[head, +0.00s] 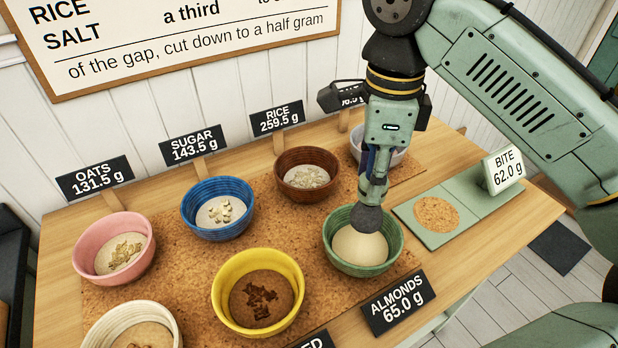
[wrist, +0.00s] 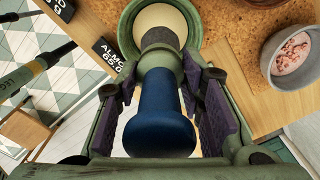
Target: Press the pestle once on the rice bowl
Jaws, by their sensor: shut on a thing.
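The rice bowl (head: 290,185) is brown with pale pieces on top, in the back row by the sign "RICE 259.5 g". My gripper (head: 374,190) is shut on the pestle (head: 368,217), to the right and front of the rice bowl. In the wrist view the pestle's blue handle (wrist: 160,115) stands between the fingers (wrist: 172,110). Its dark grey head is at the green bowl (head: 362,268), beside the sign "ALMONDS 65.0 g", over a cream surface. I cannot tell whether it touches. The rice bowl is not clear in the wrist view.
A blue sugar bowl (head: 217,233), pink oats bowl (head: 82,255), yellow bowl (head: 228,310) and cream bowl (head: 95,333) stand left. A grey bowl (wrist: 268,65) with pink grains is behind my gripper. A scale (head: 503,168) reading 62.0 g is right.

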